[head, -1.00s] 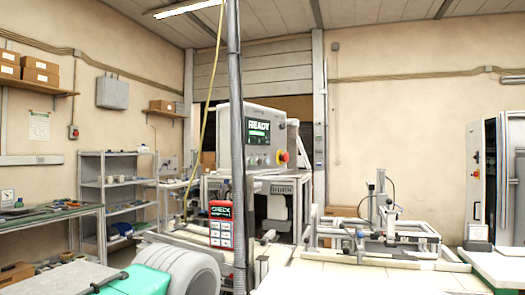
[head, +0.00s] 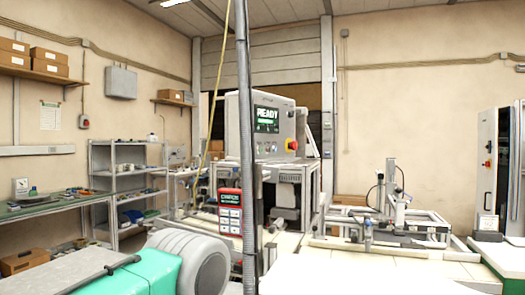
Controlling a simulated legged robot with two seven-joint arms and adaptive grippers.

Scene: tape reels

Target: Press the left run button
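A machine with a grey control panel (head: 245,110) stands near the middle of the head view. Its lit screen (head: 267,120) reads READY above a green bar. Below the screen is a row of small buttons (head: 268,149), too small to tell which is the left run button. A red knob on yellow (head: 292,144) sits to their right. A smaller red box (head: 230,211) with a lit screen and pale keys stands lower, in front of the machine. Neither of my grippers is in view.
A grey pole (head: 243,90) with a yellow cable rises in front of the machine. A teal case (head: 135,278) and a grey rounded body (head: 195,260) fill the lower left. A pale bench (head: 350,272) carries a metal frame (head: 392,215). Shelves (head: 127,190) stand at left.

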